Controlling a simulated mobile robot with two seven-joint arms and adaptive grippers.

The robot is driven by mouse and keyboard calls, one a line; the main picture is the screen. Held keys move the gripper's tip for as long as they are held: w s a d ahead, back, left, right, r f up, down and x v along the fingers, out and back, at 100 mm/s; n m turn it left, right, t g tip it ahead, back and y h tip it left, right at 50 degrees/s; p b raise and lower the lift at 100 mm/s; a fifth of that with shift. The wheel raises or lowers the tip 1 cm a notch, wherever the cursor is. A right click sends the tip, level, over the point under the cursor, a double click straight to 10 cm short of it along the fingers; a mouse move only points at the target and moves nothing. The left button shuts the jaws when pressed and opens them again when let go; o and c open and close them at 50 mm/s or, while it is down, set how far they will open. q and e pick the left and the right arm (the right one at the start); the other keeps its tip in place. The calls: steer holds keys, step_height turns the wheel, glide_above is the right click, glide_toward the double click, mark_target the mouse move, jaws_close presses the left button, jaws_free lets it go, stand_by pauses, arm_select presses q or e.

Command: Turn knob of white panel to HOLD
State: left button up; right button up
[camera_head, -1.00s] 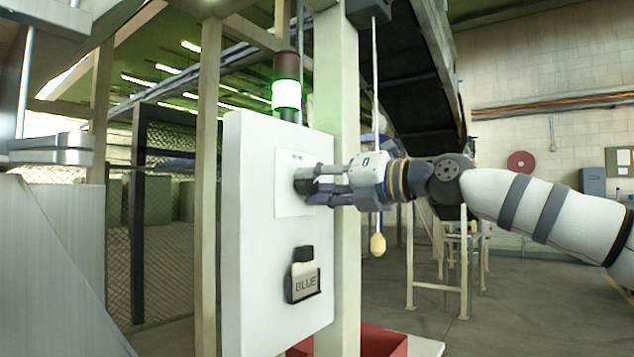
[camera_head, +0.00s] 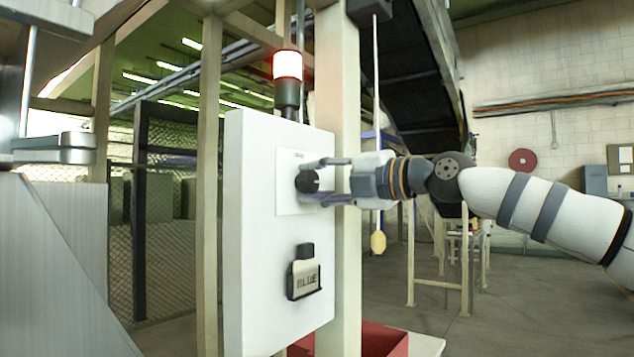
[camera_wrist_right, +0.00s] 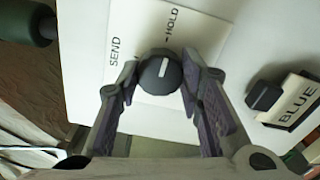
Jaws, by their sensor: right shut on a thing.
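The white panel (camera_head: 258,255) stands upright in the middle of the head view. Its dark round knob (camera_head: 307,181) sits on a white label sheet (camera_head: 287,198). My right gripper (camera_head: 312,182) is shut on the knob, one finger on each side. In the right wrist view the knob (camera_wrist_right: 160,73) is between the fingertips of my gripper (camera_wrist_right: 158,79). The knob's white mark points toward the HOLD label (camera_wrist_right: 172,24) and its tick. The SEND label (camera_wrist_right: 115,50) is to the left of it. My left gripper is not in view.
A dark holder with a BLUE tag (camera_head: 304,277) is fixed below the knob. A signal lamp (camera_head: 287,66) above the panel glows red. A beige post (camera_head: 346,260) stands right behind the panel, and a pull cord with a yellow end (camera_head: 378,242) hangs to its right.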

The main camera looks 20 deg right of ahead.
stand_by(0.4)
steer(key=o, duration=1.2)
steer(key=shift+c, duration=0.2)
steer(key=v, duration=1.2)
